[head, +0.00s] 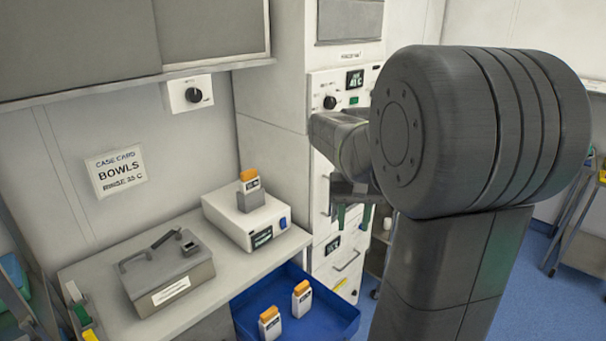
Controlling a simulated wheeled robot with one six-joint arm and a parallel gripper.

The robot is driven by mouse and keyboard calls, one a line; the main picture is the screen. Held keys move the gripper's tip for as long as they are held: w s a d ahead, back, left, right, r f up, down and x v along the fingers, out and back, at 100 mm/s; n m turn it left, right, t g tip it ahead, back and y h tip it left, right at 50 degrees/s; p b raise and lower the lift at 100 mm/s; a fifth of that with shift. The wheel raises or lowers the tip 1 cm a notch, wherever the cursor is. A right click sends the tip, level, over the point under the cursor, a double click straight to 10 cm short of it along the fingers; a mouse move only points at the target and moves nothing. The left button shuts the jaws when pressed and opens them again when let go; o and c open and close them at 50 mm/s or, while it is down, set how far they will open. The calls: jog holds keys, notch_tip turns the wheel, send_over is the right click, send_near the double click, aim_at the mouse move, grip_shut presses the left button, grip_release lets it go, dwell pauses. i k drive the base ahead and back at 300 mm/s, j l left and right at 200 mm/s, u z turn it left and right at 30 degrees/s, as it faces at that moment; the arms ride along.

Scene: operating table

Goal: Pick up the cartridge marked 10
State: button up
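Three white cartridges with orange caps show in the head view. One cartridge (250,184) stands upright on top of a white device (222,215). A second cartridge (302,301) and a third cartridge (270,325) stand in a blue tray (344,318). Their dark markings are too small to read, so I cannot tell which is marked 10. My gripper (353,218) is to the right of the device, in front of the white cabinet, its green-tipped fingers pointing down. The fingers look apart with nothing between them. My arm hides part of it.
A grey lidded metal box (170,278) with a handle sits on the counter (92,270), left of the device. A white drawer cabinet (348,262) stands behind my gripper. A sign reading BOWLS (116,171) is on the wall.

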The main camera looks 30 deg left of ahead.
aim_at(249, 183)
jog(key=i+l+u, duration=0.1)
jog(key=i+u, duration=0.25)
jog(key=i+l+u, duration=0.3)
jog(key=i, duration=0.25)
jog(key=i+j+u, duration=0.25)
jog(key=i+u, duration=0.25)
jog(key=i+j+u, duration=0.1)
jog(key=i+u, duration=0.4)
jog(key=k, duration=0.05)
